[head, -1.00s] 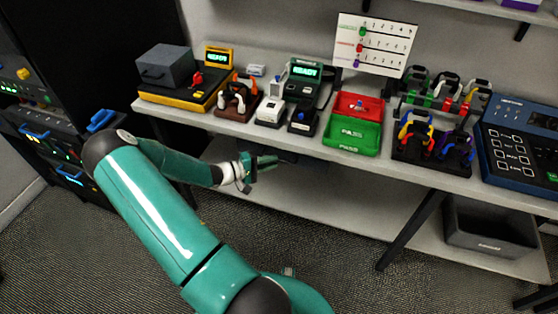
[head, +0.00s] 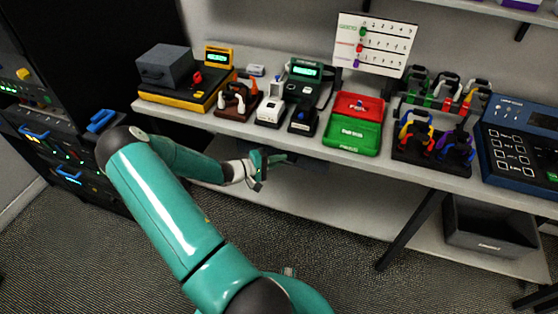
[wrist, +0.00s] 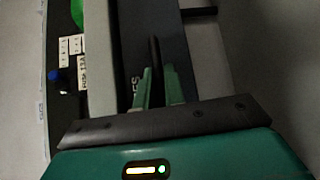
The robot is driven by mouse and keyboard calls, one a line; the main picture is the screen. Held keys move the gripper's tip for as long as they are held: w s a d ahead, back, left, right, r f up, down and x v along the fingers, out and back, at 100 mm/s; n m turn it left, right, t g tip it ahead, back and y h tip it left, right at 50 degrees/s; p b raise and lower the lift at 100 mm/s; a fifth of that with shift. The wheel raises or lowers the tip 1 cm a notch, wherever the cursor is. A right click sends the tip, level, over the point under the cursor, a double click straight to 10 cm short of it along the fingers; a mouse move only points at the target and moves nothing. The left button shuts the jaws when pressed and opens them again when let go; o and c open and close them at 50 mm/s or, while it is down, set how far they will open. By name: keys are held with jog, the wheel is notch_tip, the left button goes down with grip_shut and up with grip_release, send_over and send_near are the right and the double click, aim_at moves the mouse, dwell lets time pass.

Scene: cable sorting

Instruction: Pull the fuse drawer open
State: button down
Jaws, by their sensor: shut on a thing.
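The fuse drawer (head: 312,163) is a dark box under the front edge of the bench, left of below the green tray in the head view. In the wrist view its dark front (wrist: 135,40) fills the middle, with part of a white label by the left finger. My gripper (head: 276,158) is at the drawer's front. In the wrist view my gripper (wrist: 160,78) has its two green fingers on either side of a thin dark handle (wrist: 155,52), shut on it. How far the drawer stands out is hard to tell.
The bench (head: 228,125) runs above the drawer, carrying the red tray (head: 360,105), green tray (head: 352,135) and several cable stands. A lower shelf (head: 330,205) lies beneath. A grey bin (head: 488,228) stands at right, past a dark table leg (head: 410,232).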

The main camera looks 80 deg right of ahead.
jog(key=w+a, duration=0.1)
jog(key=a, duration=1.7)
jog(key=shift+w, duration=0.4)
jog(key=c, duration=1.8)
grip_release()
jog(key=shift+o, duration=0.2)
jog(key=shift+w, duration=0.1)
jog(key=v, duration=1.3)
jog(key=shift+w+a, duration=0.2)
jog(key=shift+a, duration=0.1)
jog(key=shift+r, duration=0.15)
